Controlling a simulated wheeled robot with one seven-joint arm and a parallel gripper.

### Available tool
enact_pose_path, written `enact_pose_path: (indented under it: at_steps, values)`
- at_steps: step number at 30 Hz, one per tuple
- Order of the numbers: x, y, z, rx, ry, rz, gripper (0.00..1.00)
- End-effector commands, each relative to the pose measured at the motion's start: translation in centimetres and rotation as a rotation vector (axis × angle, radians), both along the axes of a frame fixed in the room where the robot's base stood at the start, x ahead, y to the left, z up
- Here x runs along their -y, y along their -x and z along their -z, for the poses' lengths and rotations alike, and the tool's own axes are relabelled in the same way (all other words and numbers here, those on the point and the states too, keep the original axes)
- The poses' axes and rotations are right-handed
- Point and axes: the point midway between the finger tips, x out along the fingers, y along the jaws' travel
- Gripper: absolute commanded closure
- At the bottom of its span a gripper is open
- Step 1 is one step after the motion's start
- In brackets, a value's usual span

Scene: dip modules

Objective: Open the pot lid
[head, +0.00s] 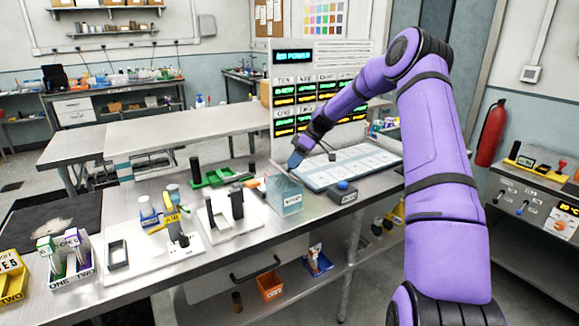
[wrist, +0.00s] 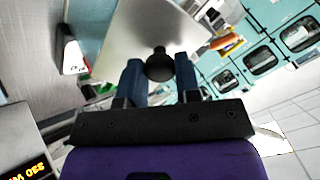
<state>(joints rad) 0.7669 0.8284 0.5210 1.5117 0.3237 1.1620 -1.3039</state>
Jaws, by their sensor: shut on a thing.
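The pot is a small pale teal, glassy box (head: 285,198) with a label on its front, on the steel bench in the head view. My gripper (head: 296,160) is just above its top. In the wrist view the two blue fingers of my gripper (wrist: 160,80) are closed around a dark round knob (wrist: 159,62). The knob stands on a flat grey plate (wrist: 150,25), which looks like the lid. In the head view the lid is hard to make out, and I cannot tell whether it rests on the pot or is apart from it.
A pale panel with a grid (head: 350,167) and a dark box with a blue button (head: 343,190) are right of the pot. White stands with black uprights (head: 230,212) and a green tray (head: 219,177) are left. A display tower (head: 293,58) rises behind.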

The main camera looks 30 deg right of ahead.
Motion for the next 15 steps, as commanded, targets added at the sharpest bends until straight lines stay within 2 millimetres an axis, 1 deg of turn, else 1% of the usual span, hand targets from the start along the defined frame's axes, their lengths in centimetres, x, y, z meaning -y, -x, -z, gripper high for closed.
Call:
enact_pose_path:
  at_steps: [2, 8, 15]
  values:
    - [0.8, 0.0, 0.0, 0.001, -0.076, 0.005, 1.00]
    - [2.2, -0.1, -0.1, 0.002, -0.267, 0.005, 1.00]
    - [3.8, 0.0, 0.3, 0.002, -0.494, 0.004, 1.00]
